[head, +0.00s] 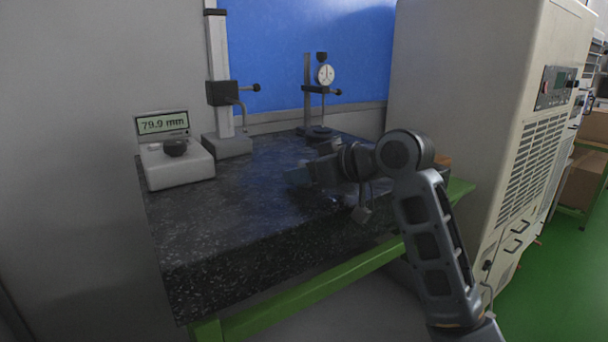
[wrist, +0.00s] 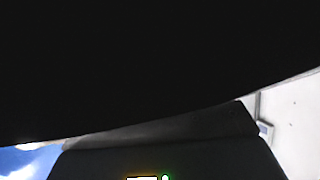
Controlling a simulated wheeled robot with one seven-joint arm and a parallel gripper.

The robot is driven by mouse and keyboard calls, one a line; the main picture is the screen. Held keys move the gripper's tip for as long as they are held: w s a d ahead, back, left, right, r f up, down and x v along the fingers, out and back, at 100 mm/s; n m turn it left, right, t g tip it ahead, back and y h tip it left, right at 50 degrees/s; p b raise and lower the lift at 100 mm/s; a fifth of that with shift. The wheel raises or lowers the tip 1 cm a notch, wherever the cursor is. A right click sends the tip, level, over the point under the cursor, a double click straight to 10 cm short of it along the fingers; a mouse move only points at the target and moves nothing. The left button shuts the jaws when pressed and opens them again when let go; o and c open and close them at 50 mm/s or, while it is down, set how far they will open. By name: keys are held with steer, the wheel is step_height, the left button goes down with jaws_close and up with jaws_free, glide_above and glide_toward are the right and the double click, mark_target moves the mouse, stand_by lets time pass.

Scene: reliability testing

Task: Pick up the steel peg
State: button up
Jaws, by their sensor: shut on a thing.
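My gripper (head: 308,173) is low over the dark speckled granite table (head: 200,245), toward its right side, and points left in the head view. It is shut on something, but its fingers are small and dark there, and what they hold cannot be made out. I cannot pick out the steel peg in either view. The wrist view is mostly filled by a black shape close to the camera, which hides the fingertips and whatever is between them.
A grey instrument with a display (head: 163,125) stands at the table's left, beside a height stand (head: 221,95). A dial gauge stand (head: 307,95) is at the back. A beige cabinet (head: 470,100) rises at the right. The table's front left is clear.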

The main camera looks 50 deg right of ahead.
jaws_close()
